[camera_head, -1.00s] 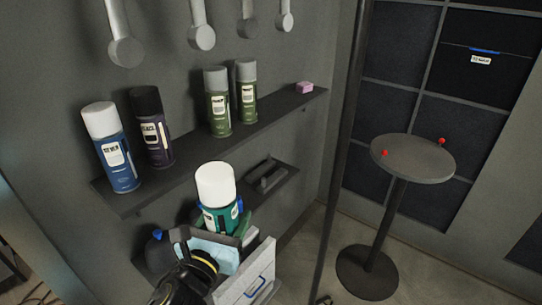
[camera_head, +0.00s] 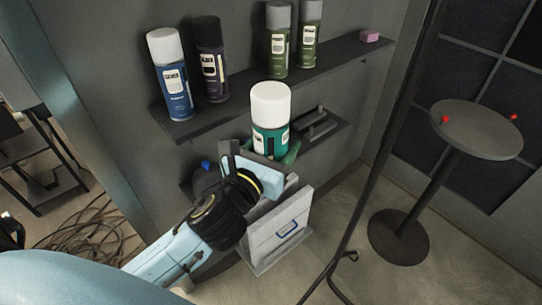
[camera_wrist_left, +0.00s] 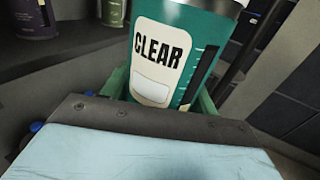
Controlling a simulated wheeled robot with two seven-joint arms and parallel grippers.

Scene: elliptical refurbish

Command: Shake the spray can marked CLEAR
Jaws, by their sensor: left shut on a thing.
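The teal spray can (camera_head: 268,132) with a white cap stands roughly upright in front of the wall shelves. Its label reads CLEAR in the left wrist view (camera_wrist_left: 185,50). My left gripper (camera_head: 272,160) is shut on its lower part; green finger parts show on both sides of the can. The can's base is hidden behind the gripper and wrist. My right gripper is in neither view.
The upper shelf (camera_head: 235,108) holds a blue can (camera_head: 174,90), a dark purple can (camera_head: 211,70), two green cans with grey caps and a pink block (camera_head: 370,37). A lower shelf (camera_head: 325,128) is just behind the held can. A round stool (camera_head: 475,130) stands right, beyond a dark pole.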

